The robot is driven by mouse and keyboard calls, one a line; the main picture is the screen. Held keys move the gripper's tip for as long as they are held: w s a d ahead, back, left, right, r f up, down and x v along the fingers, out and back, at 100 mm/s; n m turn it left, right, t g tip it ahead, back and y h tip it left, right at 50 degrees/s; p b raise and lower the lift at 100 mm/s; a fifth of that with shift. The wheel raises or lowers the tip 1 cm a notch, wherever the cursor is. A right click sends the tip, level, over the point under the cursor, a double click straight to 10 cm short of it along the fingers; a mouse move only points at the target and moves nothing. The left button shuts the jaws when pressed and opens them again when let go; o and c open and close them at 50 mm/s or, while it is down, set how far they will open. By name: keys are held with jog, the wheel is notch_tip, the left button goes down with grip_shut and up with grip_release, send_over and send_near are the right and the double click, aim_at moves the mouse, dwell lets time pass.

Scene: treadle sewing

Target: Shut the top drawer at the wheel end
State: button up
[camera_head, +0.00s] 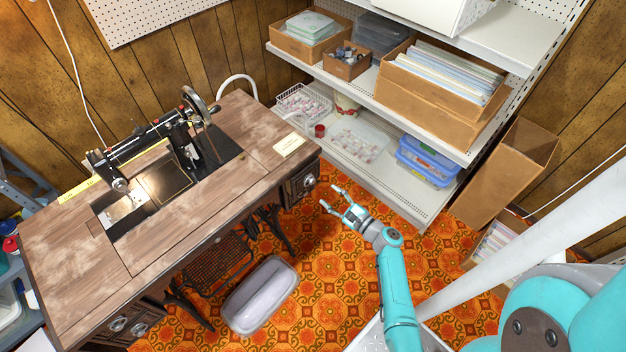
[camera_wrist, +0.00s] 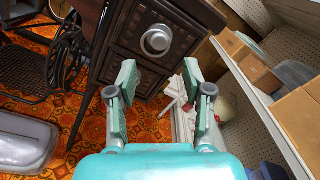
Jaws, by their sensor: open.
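The sewing table (camera_head: 190,225) carries a black machine with its handwheel (camera_head: 196,107) toward the right end. Below that end is a dark carved top drawer (camera_head: 298,186) with a round metal knob (camera_head: 309,181). In the wrist view the top drawer (camera_wrist: 128,35) and its knob (camera_wrist: 157,40) face me, with another drawer front (camera_wrist: 120,73) below. I cannot tell how far the top drawer stands out.
A lidded grey bin (camera_head: 260,295) lies on the orange patterned floor by the treadle (camera_head: 215,258). White shelves (camera_head: 400,195) with boxes and a blue tub (camera_head: 428,160) stand to the right. Open floor lies between bin and shelves.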

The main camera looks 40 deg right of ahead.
aim_at(313, 183)
jog(key=w, duration=0.8)
jog(key=shift+w+a, duration=0.2)
jog(key=shift+w, duration=0.15)
grip_shut()
